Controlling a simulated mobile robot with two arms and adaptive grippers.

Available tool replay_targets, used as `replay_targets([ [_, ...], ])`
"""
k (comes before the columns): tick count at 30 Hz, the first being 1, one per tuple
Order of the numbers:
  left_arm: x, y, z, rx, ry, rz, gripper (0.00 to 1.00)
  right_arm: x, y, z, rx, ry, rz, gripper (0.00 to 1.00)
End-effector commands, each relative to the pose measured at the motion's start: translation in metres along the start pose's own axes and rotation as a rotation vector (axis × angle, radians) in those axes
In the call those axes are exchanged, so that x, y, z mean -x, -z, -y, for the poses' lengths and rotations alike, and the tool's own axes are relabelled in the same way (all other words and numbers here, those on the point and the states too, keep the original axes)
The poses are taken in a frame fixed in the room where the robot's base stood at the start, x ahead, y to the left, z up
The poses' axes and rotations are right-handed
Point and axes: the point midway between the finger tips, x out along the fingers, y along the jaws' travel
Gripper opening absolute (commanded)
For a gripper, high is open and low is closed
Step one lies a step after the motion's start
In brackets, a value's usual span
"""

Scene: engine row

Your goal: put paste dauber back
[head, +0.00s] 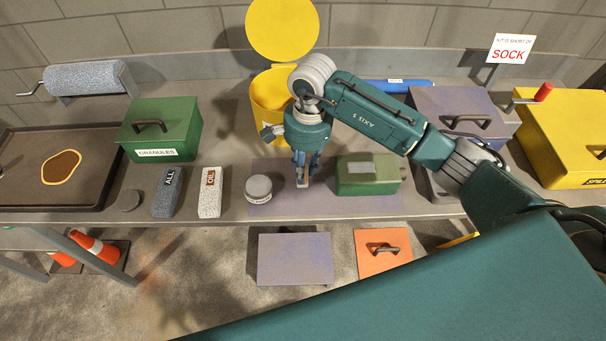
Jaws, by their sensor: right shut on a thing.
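My right gripper (302,182) reaches down over the mauve mat (325,206) in the middle of the bench. It is shut on a small, thin brownish thing that looks like the paste dauber (304,174), mostly hidden by the fingers. I cannot tell whether its lower end touches the mat. A round grey tin with a light label (258,188) stands on the mat just left of the gripper. An olive-green box (367,174) stands on the mat to the right. My left gripper is not in view.
A green granules box (160,129) stands further left, a yellow bin with raised lid (271,100) behind. A yellow box (562,140) is at right. The bench's front edge is close.

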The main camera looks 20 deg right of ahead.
Motion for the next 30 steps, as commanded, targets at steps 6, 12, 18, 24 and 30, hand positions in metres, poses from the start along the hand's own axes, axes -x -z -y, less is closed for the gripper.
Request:
replay_targets([
  [6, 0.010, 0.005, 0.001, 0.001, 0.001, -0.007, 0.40, -0.027, 0.000, -0.002, 0.000, -0.004, 0.003, 0.00],
  [12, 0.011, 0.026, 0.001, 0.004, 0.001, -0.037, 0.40, -0.041, 0.002, -0.001, 0.001, 0.001, 0.000, 0.00],
  [18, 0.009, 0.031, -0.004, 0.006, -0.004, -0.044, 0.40, -0.043, 0.003, -0.001, 0.001, 0.000, -0.001, 0.00],
  [24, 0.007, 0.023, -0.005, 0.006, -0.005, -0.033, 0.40, -0.044, 0.003, -0.001, 0.002, 0.001, -0.001, 0.41],
  [30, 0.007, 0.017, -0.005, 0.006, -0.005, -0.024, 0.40, -0.044, 0.003, -0.001, 0.001, 0.000, 0.000, 0.41],
])
